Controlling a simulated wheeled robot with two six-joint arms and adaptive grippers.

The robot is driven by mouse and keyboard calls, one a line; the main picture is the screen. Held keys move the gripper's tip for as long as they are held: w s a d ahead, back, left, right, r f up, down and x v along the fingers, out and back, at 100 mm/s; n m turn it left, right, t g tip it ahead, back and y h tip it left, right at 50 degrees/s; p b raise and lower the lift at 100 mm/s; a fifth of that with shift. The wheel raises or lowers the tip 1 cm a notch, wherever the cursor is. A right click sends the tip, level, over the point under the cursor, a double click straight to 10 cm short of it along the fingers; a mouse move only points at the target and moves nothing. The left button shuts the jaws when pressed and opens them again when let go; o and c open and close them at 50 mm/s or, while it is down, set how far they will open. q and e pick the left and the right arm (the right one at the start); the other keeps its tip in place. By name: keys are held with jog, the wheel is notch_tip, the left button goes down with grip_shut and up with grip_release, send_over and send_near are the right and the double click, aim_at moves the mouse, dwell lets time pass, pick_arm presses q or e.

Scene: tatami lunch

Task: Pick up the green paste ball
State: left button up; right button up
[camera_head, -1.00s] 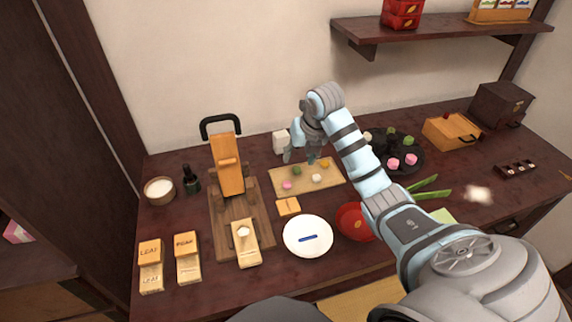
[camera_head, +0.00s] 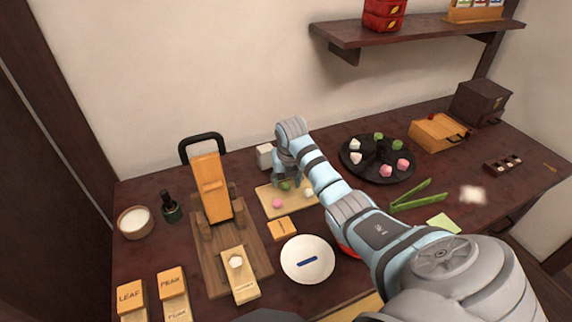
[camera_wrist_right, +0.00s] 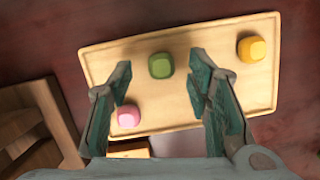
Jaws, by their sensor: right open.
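The green paste ball (camera_wrist_right: 161,65) lies on a light wooden board (camera_wrist_right: 120,55), between the pink ball and the yellow ball. In the head view the green ball (camera_head: 285,186) shows just below my right gripper (camera_head: 287,182). My right gripper (camera_wrist_right: 158,90) is open and empty, above the board. A pink ball (camera_wrist_right: 129,116) is beside the left finger. A yellow ball (camera_wrist_right: 252,49) lies at the right. My left gripper is not in view.
A white plate with a blue mark (camera_head: 292,273) is in front. A black round tray with pink, green and white pieces (camera_head: 350,172) stands at the right. A wooden press (camera_head: 210,190) stands at the left.

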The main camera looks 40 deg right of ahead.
jog(key=shift+x, duration=0.85)
jog(key=shift+c, duration=0.5)
jog(key=shift+s, duration=0.1)
jog(key=c, duration=0.8)
